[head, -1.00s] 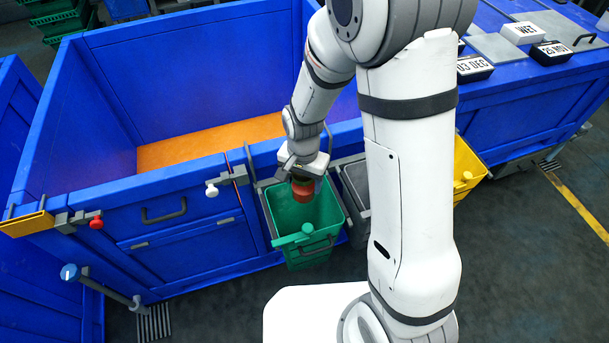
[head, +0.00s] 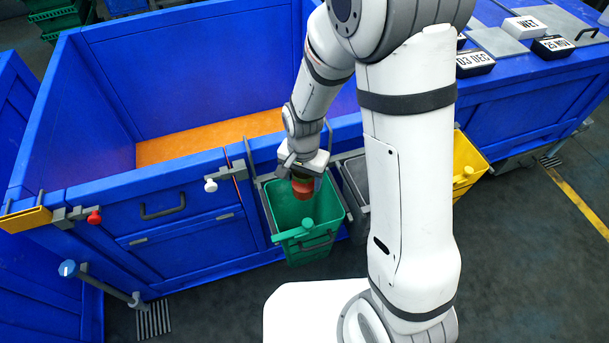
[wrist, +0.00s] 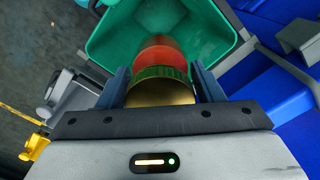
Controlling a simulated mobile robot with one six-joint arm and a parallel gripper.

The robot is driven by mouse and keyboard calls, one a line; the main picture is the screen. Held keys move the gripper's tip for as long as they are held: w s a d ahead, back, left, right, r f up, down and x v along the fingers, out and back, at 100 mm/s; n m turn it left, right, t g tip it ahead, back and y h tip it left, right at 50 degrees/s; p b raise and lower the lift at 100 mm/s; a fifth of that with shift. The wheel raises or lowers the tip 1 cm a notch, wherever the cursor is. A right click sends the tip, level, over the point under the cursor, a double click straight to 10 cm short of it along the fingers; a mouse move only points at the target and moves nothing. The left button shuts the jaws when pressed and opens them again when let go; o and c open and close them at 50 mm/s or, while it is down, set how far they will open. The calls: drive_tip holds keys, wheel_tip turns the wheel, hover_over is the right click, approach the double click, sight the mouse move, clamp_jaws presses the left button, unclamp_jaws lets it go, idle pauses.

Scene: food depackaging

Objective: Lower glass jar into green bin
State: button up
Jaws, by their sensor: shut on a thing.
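The glass jar (head: 303,187), with red-orange contents, hangs in my gripper (head: 302,172) over the mouth of the green bin (head: 318,245). In the wrist view the jar (wrist: 160,52) shows a green band and a gold-coloured end between the two fingers of my gripper (wrist: 160,88), which is shut on it. The jar's red part points into the open green bin (wrist: 110,48). Whether the jar's lower end is below the bin's rim is hard to tell. The bin's floor is mostly hidden.
A grey bin (head: 356,180) stands right of the green bin, partly behind my arm. A yellow bin (head: 470,168) stands farther right. The blue bench wall (head: 200,245) with its handles and knobs borders the green bin on the left and behind.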

wheel_tip(320, 180, down, 31)
drive_tip(key=b, duration=2.5)
idle(2.5)
drive_tip(key=shift+f+b, duration=0.8)
drive_tip(key=shift+f, duration=0.1)
idle(0.8)
